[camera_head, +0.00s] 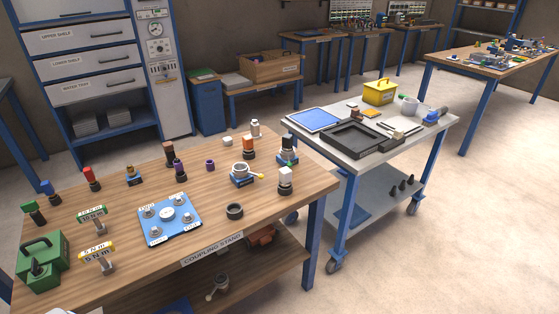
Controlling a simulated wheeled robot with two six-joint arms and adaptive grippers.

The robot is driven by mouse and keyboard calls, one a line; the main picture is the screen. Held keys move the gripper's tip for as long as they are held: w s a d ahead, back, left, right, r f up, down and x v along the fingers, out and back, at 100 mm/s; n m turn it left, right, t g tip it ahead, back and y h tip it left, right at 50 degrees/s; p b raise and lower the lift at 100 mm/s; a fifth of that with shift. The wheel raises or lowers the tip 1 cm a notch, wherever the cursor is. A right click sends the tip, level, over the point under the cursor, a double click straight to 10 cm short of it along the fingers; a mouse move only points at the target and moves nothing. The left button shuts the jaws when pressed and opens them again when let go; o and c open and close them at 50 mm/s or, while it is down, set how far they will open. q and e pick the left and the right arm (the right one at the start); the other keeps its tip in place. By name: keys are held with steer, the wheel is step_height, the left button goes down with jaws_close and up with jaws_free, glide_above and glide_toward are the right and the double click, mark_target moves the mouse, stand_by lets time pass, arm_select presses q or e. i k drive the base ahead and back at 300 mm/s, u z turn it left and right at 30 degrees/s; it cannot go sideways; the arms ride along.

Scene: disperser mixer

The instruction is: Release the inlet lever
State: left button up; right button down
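No part labelled as the inlet lever can be read in the head view. On the wooden table marked COUPLING STAND, a small blue-based fitting (241,181) with a light ring-shaped body has a short lever (257,176) with a yellow end, pointing right. I cannot tell if this is the inlet lever or whether it is locked. A blue plate (170,219) with a central round part and several labelled knobs lies left of it. Neither of my grippers is in view. A pale shape at the bottom left edge is too cut off to identify.
The wooden table (130,190) also holds a green block (41,262), torque-labelled T-handles (103,258), a dark ring (235,211) and several coloured-top parts. A grey wheeled cart (440,127) with trays and a yellow box (380,92) stands right. Open floor lies front right.

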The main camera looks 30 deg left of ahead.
mark_target(289, 164)
steer(key=u, duration=0.65)
steer(key=i, duration=0.7)
steer(key=u, duration=0.7)
